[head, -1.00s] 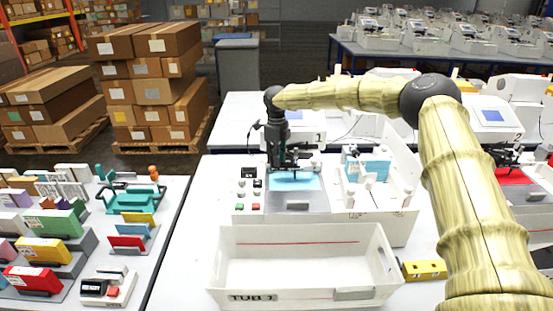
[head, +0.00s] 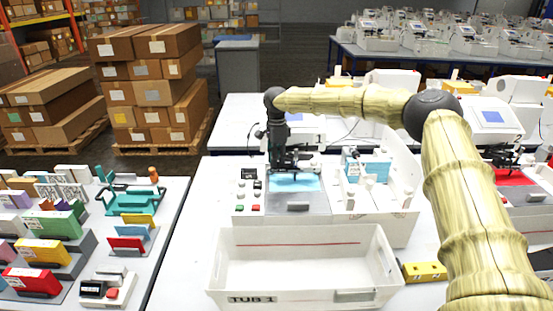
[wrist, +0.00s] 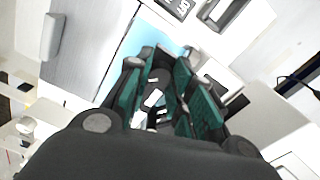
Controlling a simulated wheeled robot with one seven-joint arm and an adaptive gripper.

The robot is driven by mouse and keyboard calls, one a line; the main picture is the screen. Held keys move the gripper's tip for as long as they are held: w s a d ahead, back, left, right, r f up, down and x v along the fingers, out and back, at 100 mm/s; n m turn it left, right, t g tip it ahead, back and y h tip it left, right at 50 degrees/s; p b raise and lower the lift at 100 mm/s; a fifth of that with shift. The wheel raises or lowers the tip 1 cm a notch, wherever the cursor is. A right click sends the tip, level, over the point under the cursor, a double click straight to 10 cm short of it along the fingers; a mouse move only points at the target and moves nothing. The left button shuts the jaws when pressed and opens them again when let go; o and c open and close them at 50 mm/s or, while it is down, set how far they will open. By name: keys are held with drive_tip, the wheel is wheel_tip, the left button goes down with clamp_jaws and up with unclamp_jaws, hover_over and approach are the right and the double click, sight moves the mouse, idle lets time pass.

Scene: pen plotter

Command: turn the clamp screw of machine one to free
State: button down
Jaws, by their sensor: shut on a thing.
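Machine one (head: 245,213) is a white pen plotter on the middle table, with a light blue sheet (head: 293,183) on its bed. My gripper (head: 290,164) points down over the back of that sheet, at the machine's pen carriage. In the wrist view my gripper (wrist: 166,95) has its green-padded fingers close around a small dark and pale part, where the clamp screw would be. The screw itself is mostly hidden between the fingers, and I cannot tell its turn position.
A white tub (head: 300,297) labelled TUB 1 stands in front of the machine. A yellow block (head: 425,271) lies right of it. A second machine with a red sheet (head: 512,176) stands at the right. Colored cards in holders (head: 48,251) fill the left table.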

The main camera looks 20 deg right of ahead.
drive_tip(key=shift+w+r+n, duration=0.1)
drive_tip(key=shift+r+n, duration=0.1)
drive_tip(key=shift+n, duration=0.8)
drive_tip(key=c, duration=1.3)
unclamp_jaws()
drive_tip(key=shift+o, duration=0.5)
drive_tip(key=shift+f, duration=0.1)
wheel_tip(320, 180, up, 12)
